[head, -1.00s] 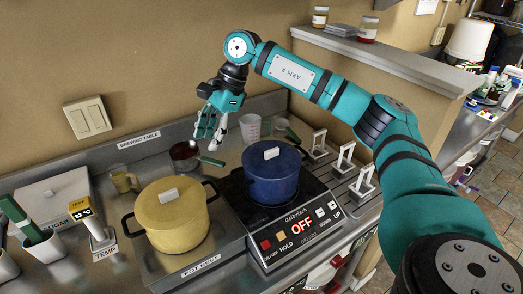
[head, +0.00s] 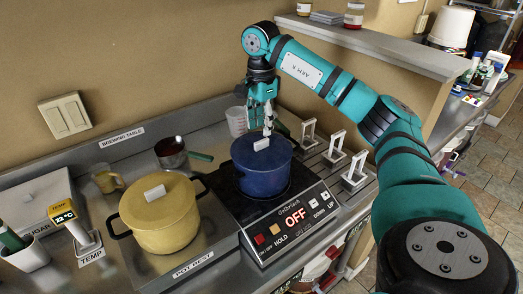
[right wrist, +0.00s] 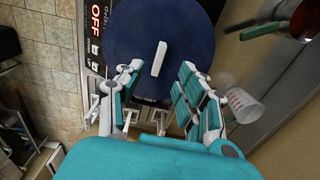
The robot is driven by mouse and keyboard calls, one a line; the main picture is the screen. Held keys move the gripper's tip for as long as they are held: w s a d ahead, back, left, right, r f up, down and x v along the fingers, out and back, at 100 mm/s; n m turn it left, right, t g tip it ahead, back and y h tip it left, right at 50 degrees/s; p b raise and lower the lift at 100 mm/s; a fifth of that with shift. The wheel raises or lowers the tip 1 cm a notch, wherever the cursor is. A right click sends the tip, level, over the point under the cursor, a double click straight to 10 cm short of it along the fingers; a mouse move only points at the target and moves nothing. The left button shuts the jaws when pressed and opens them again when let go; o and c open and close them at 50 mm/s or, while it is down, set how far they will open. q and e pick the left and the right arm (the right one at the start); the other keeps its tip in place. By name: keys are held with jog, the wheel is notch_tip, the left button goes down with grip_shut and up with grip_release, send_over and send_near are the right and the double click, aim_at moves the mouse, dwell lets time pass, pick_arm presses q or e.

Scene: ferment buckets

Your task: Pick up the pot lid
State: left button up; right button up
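A blue pot (head: 262,178) with a blue lid (head: 246,148) stands on the black hot plate. The lid has a pale bar handle (head: 261,144), which also shows in the right wrist view (right wrist: 159,58). My right gripper (head: 260,122) points down just above the back of this lid. In the right wrist view it is open (right wrist: 162,78), with the handle in line with the gap between its fingers, apart from them. A yellow pot (head: 163,225) with its own yellow lid (head: 150,203) and pale handle stands to the left. My left gripper is not in view.
The hot plate panel (head: 293,222) reads OFF. Metal frames (head: 333,148) stand close to the right of the blue pot. A raised shelf (head: 375,40) lies behind right.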

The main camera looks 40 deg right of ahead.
aim_at(262, 141)
jog(key=shift+s+f, duration=0.15)
jog(key=shift+f, duration=0.3)
notch_tip(262, 141, down, 4)
jog(key=shift+r+p, duration=0.15)
jog(key=shift+p, duration=1.05)
jog(key=shift+f, duration=0.5)
grip_shut()
